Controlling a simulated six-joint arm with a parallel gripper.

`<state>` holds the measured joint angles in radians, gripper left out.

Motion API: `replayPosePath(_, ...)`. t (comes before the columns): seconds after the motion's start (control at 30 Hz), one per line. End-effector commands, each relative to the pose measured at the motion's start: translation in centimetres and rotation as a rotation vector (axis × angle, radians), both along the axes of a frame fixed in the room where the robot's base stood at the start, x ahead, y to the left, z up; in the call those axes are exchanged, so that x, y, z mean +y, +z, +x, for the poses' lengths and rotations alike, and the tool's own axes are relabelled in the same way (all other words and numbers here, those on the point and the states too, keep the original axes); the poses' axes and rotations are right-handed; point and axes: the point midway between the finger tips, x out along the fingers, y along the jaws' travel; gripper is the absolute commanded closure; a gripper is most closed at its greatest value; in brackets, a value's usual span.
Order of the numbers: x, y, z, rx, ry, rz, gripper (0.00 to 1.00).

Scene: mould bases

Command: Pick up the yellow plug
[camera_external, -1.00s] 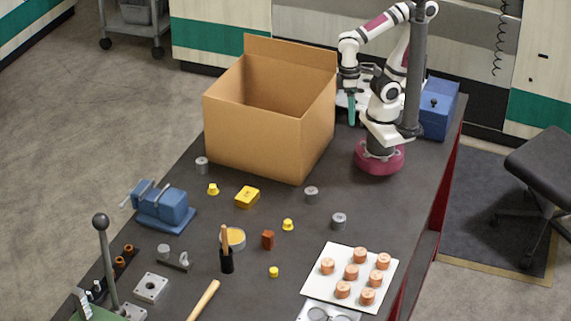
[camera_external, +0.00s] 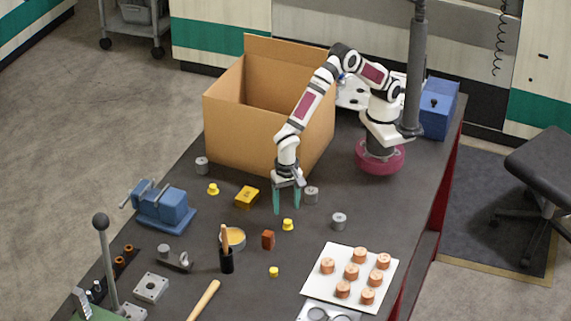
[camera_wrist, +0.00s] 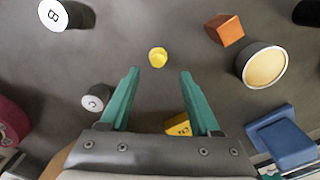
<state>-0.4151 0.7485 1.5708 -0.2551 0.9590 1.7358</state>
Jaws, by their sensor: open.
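A small yellow plug (camera_external: 288,225) stands on the dark table beside a red-brown block. In the wrist view the plug (camera_wrist: 158,57) lies just beyond and between my fingertips. My gripper (camera_external: 287,208) points down with its teal fingers apart and nothing between them. It is above the table close to the plug; the wrist view shows the gripper (camera_wrist: 158,74) open too. Two other small yellow pieces are on the table, one to the left (camera_external: 213,189) and one nearer the front (camera_external: 273,272).
A yellow block (camera_external: 247,197), the red-brown block (camera_external: 268,240) and a round tin (camera_external: 236,237) are near the plug. Grey cylinders (camera_external: 311,195) stand to the right. A large cardboard box (camera_external: 255,135) is behind my gripper. A blue vise (camera_external: 163,205) is at left.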

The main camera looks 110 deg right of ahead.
Motion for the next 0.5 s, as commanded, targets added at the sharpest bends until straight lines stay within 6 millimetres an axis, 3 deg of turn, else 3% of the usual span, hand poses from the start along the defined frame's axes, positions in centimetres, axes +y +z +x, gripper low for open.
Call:
replayPosePath(0.3, 0.0, -5.3, -0.4, 0.002, 0.001, 0.000, 0.36)
replayPosePath(0.5, 0.0, -5.7, -0.4, 0.000, 0.000, 0.001, 0.36)
